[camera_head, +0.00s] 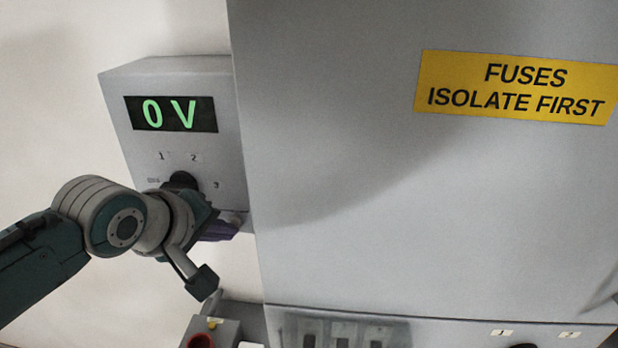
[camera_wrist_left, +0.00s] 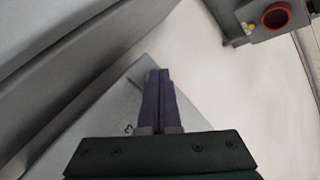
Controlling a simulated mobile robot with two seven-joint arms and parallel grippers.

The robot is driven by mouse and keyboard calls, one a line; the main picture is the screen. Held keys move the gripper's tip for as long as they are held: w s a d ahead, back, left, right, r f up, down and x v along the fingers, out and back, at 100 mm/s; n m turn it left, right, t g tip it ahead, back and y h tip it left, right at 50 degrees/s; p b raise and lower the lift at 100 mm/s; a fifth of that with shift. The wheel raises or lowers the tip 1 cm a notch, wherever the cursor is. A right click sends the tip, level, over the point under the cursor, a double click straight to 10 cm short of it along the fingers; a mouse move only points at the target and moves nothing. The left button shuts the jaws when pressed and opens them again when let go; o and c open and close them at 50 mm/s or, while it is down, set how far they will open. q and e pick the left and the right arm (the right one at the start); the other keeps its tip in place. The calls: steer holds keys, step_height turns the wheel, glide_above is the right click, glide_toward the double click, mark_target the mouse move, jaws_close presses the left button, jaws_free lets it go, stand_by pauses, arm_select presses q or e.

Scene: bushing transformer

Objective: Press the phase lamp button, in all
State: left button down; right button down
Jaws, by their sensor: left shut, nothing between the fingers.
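A grey meter box (camera_head: 120,90) on the wall has a green "0 V" display (camera_head: 170,114) and a black selector knob (camera_head: 183,181) among labels 1, 2 and 3. My left gripper (camera_head: 236,228) is in front of the box's lower right part, its purple fingers shut and empty. In the left wrist view the shut fingers (camera_wrist_left: 159,75) lie over the box's face (camera_wrist_left: 110,110), near the label 3. I cannot tell whether they touch it. No button marked as phase lamp is readable; part of the box's lower face is hidden by my wrist and gripper. My right gripper is not in view.
A large grey cabinet (camera_head: 420,200) with a yellow fuse sign (camera_head: 516,87) stands directly right of the meter box. Below, a small box holds a red round button (camera_head: 201,341), also visible in the left wrist view (camera_wrist_left: 276,15). White wall lies open at left.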

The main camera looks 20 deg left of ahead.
arm_select(q)
steer(key=shift+s+d+p, duration=0.15)
steer(key=shift+s+p, duration=0.45)
steer(key=shift+s, duration=0.15)
steer(key=shift+s+d+p, duration=0.2)
steer(key=shift+s+p, duration=0.4)
steer(key=shift+s, duration=0.2)
steer(key=shift+s+d+p, duration=0.2)
steer(key=shift+s+p, duration=0.4)
steer(key=shift+s, duration=0.2)
steer(key=shift+s+d+p, duration=0.2)
steer(key=shift+s+p, duration=0.4)
steer(key=shift+s, duration=0.2)
steer(key=shift+r, duration=0.1)
